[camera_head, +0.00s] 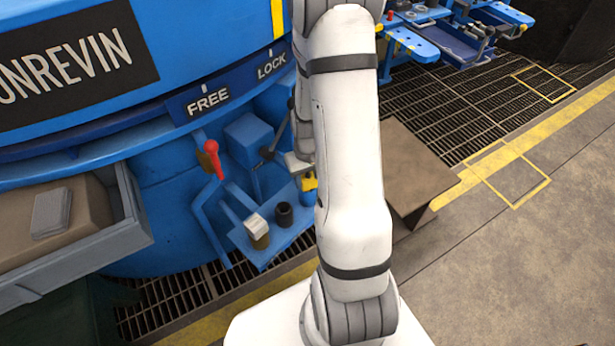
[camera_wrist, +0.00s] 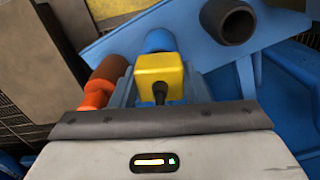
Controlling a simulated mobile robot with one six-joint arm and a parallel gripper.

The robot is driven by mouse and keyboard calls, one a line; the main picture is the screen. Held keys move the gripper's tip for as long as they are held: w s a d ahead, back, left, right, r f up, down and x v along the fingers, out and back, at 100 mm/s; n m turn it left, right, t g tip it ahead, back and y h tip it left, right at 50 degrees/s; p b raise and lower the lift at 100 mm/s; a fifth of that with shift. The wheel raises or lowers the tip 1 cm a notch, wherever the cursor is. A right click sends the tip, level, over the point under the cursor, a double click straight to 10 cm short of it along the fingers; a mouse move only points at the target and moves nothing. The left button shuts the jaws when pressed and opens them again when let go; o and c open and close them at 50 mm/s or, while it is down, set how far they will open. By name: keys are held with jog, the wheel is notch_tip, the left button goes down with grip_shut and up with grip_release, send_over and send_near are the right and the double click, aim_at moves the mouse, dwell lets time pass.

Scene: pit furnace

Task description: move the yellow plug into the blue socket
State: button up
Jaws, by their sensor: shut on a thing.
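The yellow plug (camera_wrist: 160,74) is a yellow block with a dark slot, held between the fingers of my gripper (camera_wrist: 160,92) in the wrist view. In the head view the yellow plug (camera_head: 309,183) shows partly beside my arm, which hides most of my gripper. The blue socket (camera_wrist: 159,40) is a short blue cylinder just beyond the plug in the wrist view. In the head view a blue cylinder (camera_head: 307,198) shows right below the plug. The plug overlaps the socket in the picture; I cannot tell whether it is inside it.
A dark open socket (camera_wrist: 232,20) stands nearby on the blue shelf (camera_head: 272,246). An orange and brown cylinder (camera_wrist: 104,80) is left of my fingers. A pale block on a brown base (camera_head: 257,229) is at the shelf's left. A red-knobbed lever (camera_head: 212,159) rises behind.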

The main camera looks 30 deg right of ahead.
jog(key=shift+f+b, duration=0.3)
jog(key=shift+f, duration=0.2)
jog(key=o, duration=0.7)
jog(key=shift+r, duration=0.15)
notch_tip(320, 180, up, 11)
jog(key=p, duration=0.8)
jog(key=s+a+r+t+p, duration=0.1)
jog(key=s+a+r+p, duration=0.3)
jog(key=r, duration=0.8)
jog(key=s+a+r+p, duration=0.4)
jog(key=r+p, duration=0.1)
jog(key=r, duration=0.7)
jog(key=s+a+r+n+t+p, duration=0.1)
jog(key=s+a+r+p, duration=0.3)
jog(key=r, duration=0.8)
jog(key=shift+a+r+t+p, duration=0.1)
jog(key=shift+r+t+p, duration=0.05)
jog(key=shift+t+p, duration=0.2)
